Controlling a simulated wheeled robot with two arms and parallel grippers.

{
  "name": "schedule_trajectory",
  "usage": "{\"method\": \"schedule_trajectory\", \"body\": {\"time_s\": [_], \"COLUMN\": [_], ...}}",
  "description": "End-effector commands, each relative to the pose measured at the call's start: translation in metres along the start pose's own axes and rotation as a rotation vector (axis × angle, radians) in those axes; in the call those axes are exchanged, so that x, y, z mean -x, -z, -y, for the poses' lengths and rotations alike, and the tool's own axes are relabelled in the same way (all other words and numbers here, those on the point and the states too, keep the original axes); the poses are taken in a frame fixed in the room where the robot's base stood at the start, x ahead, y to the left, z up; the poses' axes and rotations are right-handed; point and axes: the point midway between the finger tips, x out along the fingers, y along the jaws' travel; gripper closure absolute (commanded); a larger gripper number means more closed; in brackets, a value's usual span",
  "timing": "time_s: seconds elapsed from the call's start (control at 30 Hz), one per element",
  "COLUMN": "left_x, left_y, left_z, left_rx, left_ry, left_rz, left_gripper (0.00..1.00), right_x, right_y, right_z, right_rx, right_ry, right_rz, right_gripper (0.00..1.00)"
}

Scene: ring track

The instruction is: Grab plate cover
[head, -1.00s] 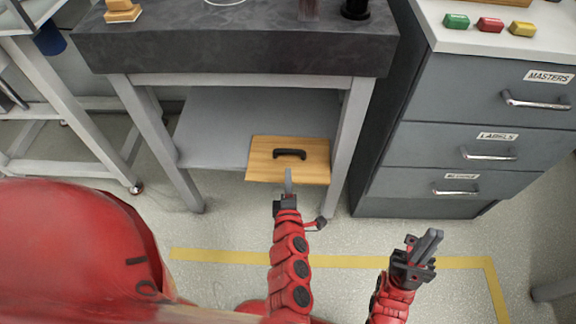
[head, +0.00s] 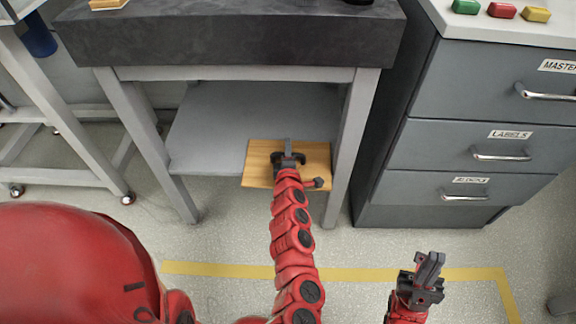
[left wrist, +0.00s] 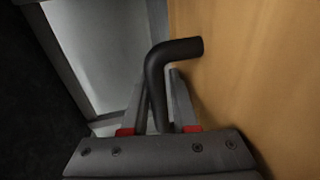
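The plate cover (head: 257,176) is a light wooden board with a black bar handle. It stands at the front right under the dark-topped table, and fills the right side of the left wrist view (left wrist: 250,80). My left gripper (head: 288,150) is at the handle and hides most of it in the head view. In the left wrist view, the bent black handle (left wrist: 172,52) runs down between the two fingers, with one finger on each side; the fingers do not look clamped on it. My right gripper (head: 432,265) is empty above the floor at lower right, its fingers close together.
The table's right leg (head: 353,140) stands close to the cover, and a grey lower shelf (head: 215,125) lies to its left. A grey drawer cabinet (head: 440,145) is at right. The floor in front, with yellow tape (head: 360,274), is clear.

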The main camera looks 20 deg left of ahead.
Motion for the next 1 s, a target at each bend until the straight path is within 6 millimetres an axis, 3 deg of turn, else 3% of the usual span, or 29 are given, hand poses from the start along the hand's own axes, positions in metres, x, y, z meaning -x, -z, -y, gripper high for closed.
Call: {"method": "schedule_trajectory", "body": {"time_s": [0.2, 0.37, 1.0], "left_x": [-0.0004, -0.0003, -0.0001], "left_y": [-0.0005, -0.0005, -0.0004], "left_z": [-0.0004, -0.0002, 0.0002], "left_rx": [0.0, -0.001, -0.001], "left_ry": [0.001, 0.001, 0.001], "left_rz": [0.001, 0.001, 0.001], "left_gripper": [0.73, 1.0, 1.0], "right_x": [-0.0005, -0.0005, -0.0005], "right_y": [0.0002, 0.0002, 0.0002], "right_z": [0.0, 0.0, 0.0], "right_rx": [0.0, 0.0, 0.0], "right_ry": [0.0, 0.0, 0.0], "right_rz": [-0.001, -0.001, -0.001], "right_gripper": [1.0, 1.0, 1.0]}}
